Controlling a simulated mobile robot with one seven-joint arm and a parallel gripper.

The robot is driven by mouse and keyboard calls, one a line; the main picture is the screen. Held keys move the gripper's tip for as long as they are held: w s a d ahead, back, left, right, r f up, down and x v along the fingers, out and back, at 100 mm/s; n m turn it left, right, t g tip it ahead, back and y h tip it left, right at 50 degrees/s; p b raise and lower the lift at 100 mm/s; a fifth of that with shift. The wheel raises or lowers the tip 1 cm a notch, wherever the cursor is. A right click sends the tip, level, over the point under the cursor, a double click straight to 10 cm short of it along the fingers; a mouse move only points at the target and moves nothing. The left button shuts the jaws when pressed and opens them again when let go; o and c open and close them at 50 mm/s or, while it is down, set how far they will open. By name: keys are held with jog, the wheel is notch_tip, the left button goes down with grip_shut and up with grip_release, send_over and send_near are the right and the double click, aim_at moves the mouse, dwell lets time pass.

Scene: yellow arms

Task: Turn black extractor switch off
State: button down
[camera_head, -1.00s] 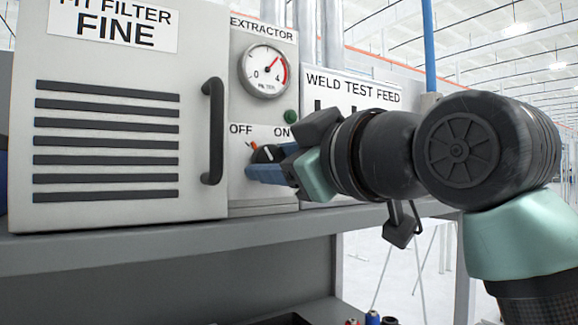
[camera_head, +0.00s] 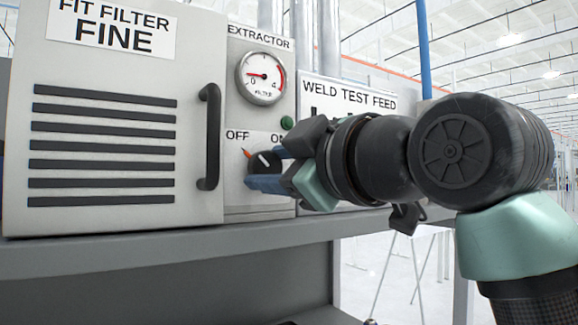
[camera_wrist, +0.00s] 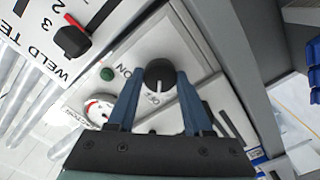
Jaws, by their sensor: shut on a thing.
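The black extractor switch (camera_head: 267,160) is a round knob on the grey extractor panel, below the OFF and ON labels. The switch is clearer in the wrist view (camera_wrist: 158,72), where the white line points at the OFF lettering. My gripper (camera_head: 268,168) is shut on the switch, with one blue finger on each side of it. In the wrist view, my gripper (camera_wrist: 159,100) reaches the knob from below. The gauge (camera_head: 261,77) above shows its needle pointing left, near 0.
A filter cabinet (camera_head: 200,35) with a black handle (camera_head: 209,135) stands close left of the switch. A green button (camera_head: 287,122) is above it. The weld test feed panel (camera_head: 350,97) is to the right, with another black knob in the wrist view (camera_wrist: 72,40). A grey shelf (camera_head: 150,254) runs below.

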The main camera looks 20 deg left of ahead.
jog(key=shift+c, duration=1.5)
grip_release()
jog(key=shift+d, duration=0.1)
jog(key=shift+s+d+b, duration=0.25)
jog(key=shift+d+b, duration=0.05)
jog(key=b+v, duration=0.5)
jog(key=v, duration=0.7)
jog(key=shift+s, duration=0.15)
